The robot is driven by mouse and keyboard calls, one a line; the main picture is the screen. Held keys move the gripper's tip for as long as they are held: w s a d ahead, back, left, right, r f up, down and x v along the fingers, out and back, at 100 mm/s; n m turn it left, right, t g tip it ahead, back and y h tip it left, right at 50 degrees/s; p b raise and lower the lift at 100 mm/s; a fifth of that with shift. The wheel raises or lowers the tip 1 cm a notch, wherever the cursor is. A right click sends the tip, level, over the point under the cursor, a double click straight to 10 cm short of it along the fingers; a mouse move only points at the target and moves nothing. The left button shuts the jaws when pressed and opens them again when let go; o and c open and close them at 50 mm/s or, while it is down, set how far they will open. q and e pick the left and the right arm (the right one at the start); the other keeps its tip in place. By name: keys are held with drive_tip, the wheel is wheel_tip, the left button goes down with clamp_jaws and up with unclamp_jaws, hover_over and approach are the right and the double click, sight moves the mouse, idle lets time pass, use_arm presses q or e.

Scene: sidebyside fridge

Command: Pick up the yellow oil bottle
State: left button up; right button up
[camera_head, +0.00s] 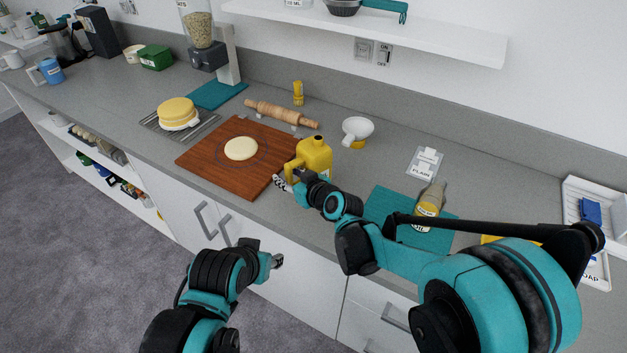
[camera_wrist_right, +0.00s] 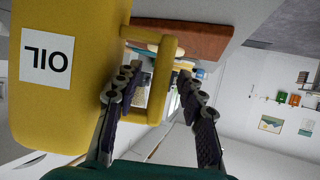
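The yellow oil bottle (camera_head: 316,152) is a jug with a side handle, standing on the counter at the right edge of the wooden board. My right gripper (camera_head: 283,184) is at its near left side, by the handle. In the right wrist view, the bottle (camera_wrist_right: 60,110) fills the left side, with its OIL label upside down. The handle (camera_wrist_right: 163,85) appears between the two fingers of my right gripper (camera_wrist_right: 158,75), which are apart with gaps beside it. My left gripper (camera_head: 277,261) is low in front of the cabinet doors, away from the bottle; its fingers are too small to read.
The wooden board (camera_head: 200,158) carries a round of dough (camera_head: 241,148). A rolling pin (camera_head: 280,113) and a white funnel-like cup (camera_head: 357,130) lie behind. A wall shelf (camera_head: 440,45) overhangs the back.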

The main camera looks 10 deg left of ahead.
sight(292, 164)
drive_tip(key=shift+c, duration=0.3)
clamp_jaws()
drive_tip(key=shift+r+p, duration=0.3)
drive_tip(key=shift+r, duration=0.25)
drive_tip(key=r+p, duration=0.1)
drive_tip(key=r, duration=0.1)
drive_tip(key=d+r+p, duration=0.1)
drive_tip(key=r, duration=0.1)
drive_tip(key=shift+w, duration=0.15)
drive_tip(key=d+r+p, duration=0.1)
drive_tip(key=d+r, duration=0.1)
drive_tip(key=d, duration=0.1)
drive_tip(key=w+d+r+p, duration=0.1)
drive_tip(key=d+r, duration=0.1)
drive_tip(key=d, duration=0.2)
drive_tip(key=w+d+r+p, duration=0.1)
drive_tip(key=d+r, duration=0.1)
drive_tip(key=d, duration=0.1)
drive_tip(key=shift+d, duration=0.3)
